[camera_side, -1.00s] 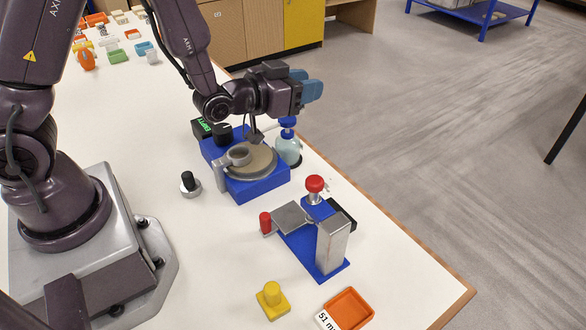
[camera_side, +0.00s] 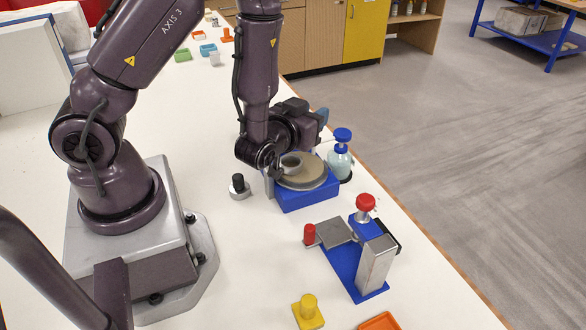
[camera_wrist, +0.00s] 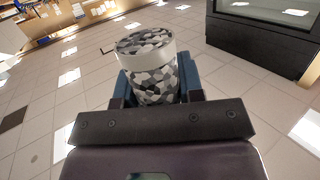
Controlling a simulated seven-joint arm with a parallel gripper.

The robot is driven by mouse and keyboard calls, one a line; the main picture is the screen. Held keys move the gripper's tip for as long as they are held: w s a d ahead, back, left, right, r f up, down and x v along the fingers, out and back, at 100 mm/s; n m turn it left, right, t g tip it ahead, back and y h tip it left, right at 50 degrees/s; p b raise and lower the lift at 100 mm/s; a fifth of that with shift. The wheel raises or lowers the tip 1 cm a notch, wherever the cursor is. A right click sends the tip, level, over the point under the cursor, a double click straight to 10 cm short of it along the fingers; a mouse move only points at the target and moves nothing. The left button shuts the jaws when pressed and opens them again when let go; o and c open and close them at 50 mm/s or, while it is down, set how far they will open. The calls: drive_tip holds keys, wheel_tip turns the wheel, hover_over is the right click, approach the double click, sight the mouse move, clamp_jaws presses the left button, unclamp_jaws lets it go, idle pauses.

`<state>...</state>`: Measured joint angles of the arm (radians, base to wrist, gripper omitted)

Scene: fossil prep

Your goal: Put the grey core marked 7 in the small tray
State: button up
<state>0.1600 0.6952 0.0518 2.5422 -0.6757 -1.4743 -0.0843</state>
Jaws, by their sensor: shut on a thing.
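My gripper (camera_side: 322,116) is raised above the far side of a blue machine and points away to the right. In the wrist view my gripper (camera_wrist: 155,90) has its blue fingers shut on a cylinder (camera_wrist: 152,72) with a grey, black and white mosaic pattern and a pale band near its top end. No number shows on it, so I cannot tell whether it is marked 7. An orange tray (camera_side: 381,322) is cut off at the bottom edge of the side view. I cannot tell which tray is the small one.
The blue machine (camera_side: 308,197) has a round disc on top. A bottle with a blue cap (camera_side: 342,135) stands beside it. A blue stand with a red knob (camera_side: 366,202) and a yellow block (camera_side: 308,311) are nearer.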

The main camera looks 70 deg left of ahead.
drive_tip(key=shift+s+a+r+n+g+y, duration=0.2)
drive_tip(key=shift+s+a+n+g+y, duration=0.35)
drive_tip(key=shift+s+a+n+y, duration=0.15)
drive_tip(key=shift+s+a+r+n+g+y, duration=0.15)
drive_tip(key=shift+s+a+n+g+y, duration=0.4)
drive_tip(key=shift+a, duration=0.25)
drive_tip(key=shift+w, duration=0.1)
drive_tip(key=shift+f, duration=4.8)
drive_tip(key=shift+f, duration=0.1)
drive_tip(key=o, duration=0.9)
drive_tip(key=shift+o, duration=0.2)
